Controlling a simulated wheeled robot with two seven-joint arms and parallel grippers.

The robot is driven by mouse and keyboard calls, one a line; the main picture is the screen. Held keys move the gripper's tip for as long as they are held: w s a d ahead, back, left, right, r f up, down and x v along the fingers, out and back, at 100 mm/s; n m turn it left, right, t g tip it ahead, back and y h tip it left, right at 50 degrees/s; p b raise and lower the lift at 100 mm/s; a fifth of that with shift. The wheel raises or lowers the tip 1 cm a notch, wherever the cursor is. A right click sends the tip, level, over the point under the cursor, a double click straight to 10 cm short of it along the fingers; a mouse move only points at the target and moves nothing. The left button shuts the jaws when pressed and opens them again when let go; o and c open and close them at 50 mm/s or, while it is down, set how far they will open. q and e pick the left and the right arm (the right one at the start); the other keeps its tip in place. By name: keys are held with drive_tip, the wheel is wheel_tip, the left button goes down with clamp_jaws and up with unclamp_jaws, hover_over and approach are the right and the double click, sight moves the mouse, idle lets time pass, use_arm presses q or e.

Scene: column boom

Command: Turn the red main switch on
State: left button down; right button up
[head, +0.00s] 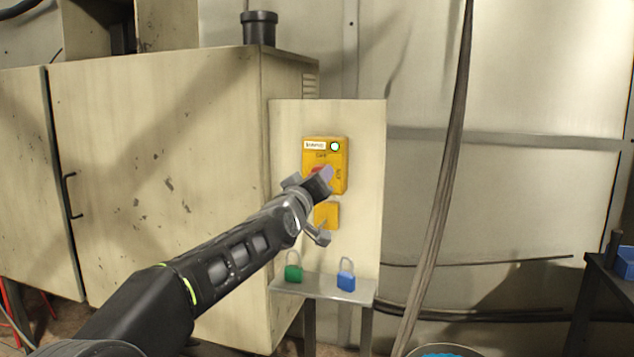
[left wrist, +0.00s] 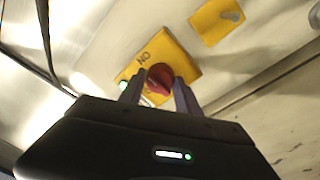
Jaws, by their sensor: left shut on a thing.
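The red main switch (head: 317,170) sits on a yellow plate (head: 341,184) on a pale upright panel. The plate carries a white label, a round light that looks green-white, and the word ON at its right side. My left gripper (head: 322,181) is at the switch and hides most of it in the head view. In the left wrist view the red knob (left wrist: 160,78) is between the two fingers of my left gripper (left wrist: 159,92), which are shut on it. The knob's exact angle is hard to tell. My right gripper is not in view.
A second yellow plate (head: 326,215) with a grey part is below the switch. A small shelf (head: 310,288) holds a green padlock (head: 293,272) and a blue padlock (head: 346,275). A beige cabinet (head: 160,180) stands left. A thick cable (head: 440,180) hangs right of the panel.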

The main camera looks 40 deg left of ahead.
use_arm(q)
drive_tip(key=shift+f, duration=0.25)
drive_tip(key=c, duration=1.2)
unclamp_jaws()
drive_tip(key=o, duration=0.3)
drive_tip(key=shift+r, duration=0.15)
drive_tip(key=shift+s, duration=0.1)
drive_tip(key=v, duration=0.7)
drive_tip(key=shift+s+d+b, duration=0.15)
drive_tip(key=shift+s+b, duration=0.1)
drive_tip(key=shift+b, duration=0.05)
